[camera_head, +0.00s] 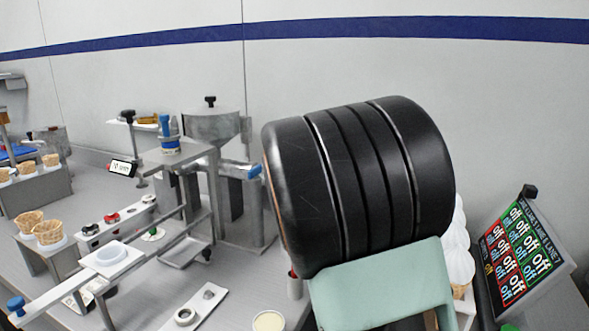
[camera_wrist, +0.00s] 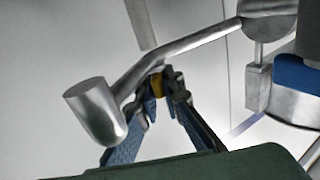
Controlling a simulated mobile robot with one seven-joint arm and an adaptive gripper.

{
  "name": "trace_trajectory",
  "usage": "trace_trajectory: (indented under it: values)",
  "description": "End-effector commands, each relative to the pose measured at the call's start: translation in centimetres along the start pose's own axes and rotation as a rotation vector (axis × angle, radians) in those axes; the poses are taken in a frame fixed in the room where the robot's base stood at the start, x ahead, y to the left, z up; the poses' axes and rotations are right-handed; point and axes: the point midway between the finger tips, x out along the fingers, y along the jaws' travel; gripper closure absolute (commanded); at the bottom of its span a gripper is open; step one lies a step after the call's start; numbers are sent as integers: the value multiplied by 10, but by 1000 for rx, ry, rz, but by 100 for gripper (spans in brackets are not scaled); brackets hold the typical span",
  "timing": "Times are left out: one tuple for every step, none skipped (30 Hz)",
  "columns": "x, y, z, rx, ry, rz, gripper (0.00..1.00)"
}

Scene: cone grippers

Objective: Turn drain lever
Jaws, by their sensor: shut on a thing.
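In the wrist view my gripper (camera_wrist: 157,90) has its two blue fingers drawn together at the tips around a small yellow piece (camera_wrist: 156,82). A bent grey metal bar (camera_wrist: 195,38) with a thick round end runs right beside the fingertips. I cannot tell whether the yellow piece belongs to this bar, or which part is the drain lever. In the head view my gripper is hidden behind my large black arm link. A blue-ended handle (camera_head: 253,171) shows there just left of that link, beside the metal hopper (camera_head: 214,125).
A sign panel with coloured "off" labels (camera_head: 516,258) stands at right. Waffle cones (camera_head: 47,232) sit in a stand at left. A small tray (camera_head: 208,293) is at the front.

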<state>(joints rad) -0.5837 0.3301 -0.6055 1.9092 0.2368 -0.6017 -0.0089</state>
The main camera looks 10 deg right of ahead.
Motion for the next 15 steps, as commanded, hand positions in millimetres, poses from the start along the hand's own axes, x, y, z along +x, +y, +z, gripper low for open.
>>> trace_trajectory:
  values:
    - [0,4,4,3,4,-18,100]
    - [0,4,4,2,3,-33,100]
    - [0,4,3,2,3,-52,100]
    - [0,5,3,2,3,-67,100]
    - [0,4,2,1,3,-82,100]
    - [0,4,2,2,3,-102,100]
    - [0,5,2,1,3,-116,100]
    - [0,5,1,2,2,-131,100]
    - [0,5,1,2,2,-150,100]
    - [0,4,1,2,1,-166,100]
    - [1,5,0,2,0,-180,100]
    - [1,5,0,2,-1,-200,100]
    - [1,5,0,2,-1,-214,100]
    - [1,4,0,1,-1,-229,100]
    - [1,4,-1,1,-1,-249,100]
